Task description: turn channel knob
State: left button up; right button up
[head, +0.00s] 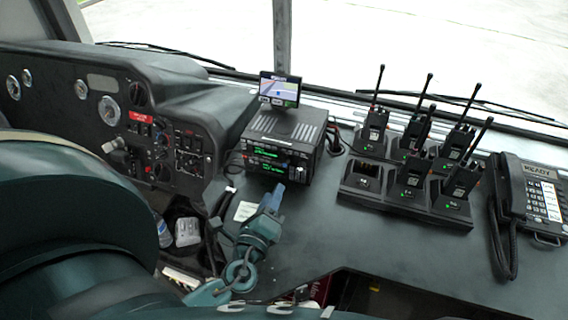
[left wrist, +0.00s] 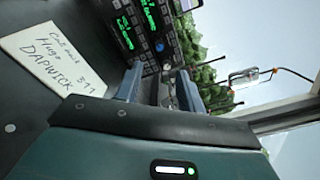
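Two stacked black radios with green displays (head: 268,160) stand on the dashboard. In the left wrist view their faces (left wrist: 126,32) appear turned on their side, with keys and round knobs. One round knob (left wrist: 160,47) shows just beyond the fingertips; I cannot tell which knob is the channel knob. My left gripper (head: 274,195) is in front of the lower radio. In the left wrist view its blue-grey fingers (left wrist: 158,86) are apart with nothing held between them. My right gripper is not in view.
A small navigation screen (head: 280,89) sits on top of the radios. A handwritten note (left wrist: 55,68) lies beside them. Several handheld radios in chargers (head: 412,180) and a desk phone (head: 535,195) stand to the right. The instrument panel (head: 150,125) is left.

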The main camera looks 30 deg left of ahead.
aim_at(285, 165)
pick_arm(q)
jog(key=p+x, duration=0.1)
jog(key=x, duration=0.8)
jog(key=shift+w+a+p, duration=0.1)
jog(key=shift+w+p, duration=0.25)
jog(key=shift+w, duration=0.05)
jog(key=shift+c, duration=0.2)
grip_shut()
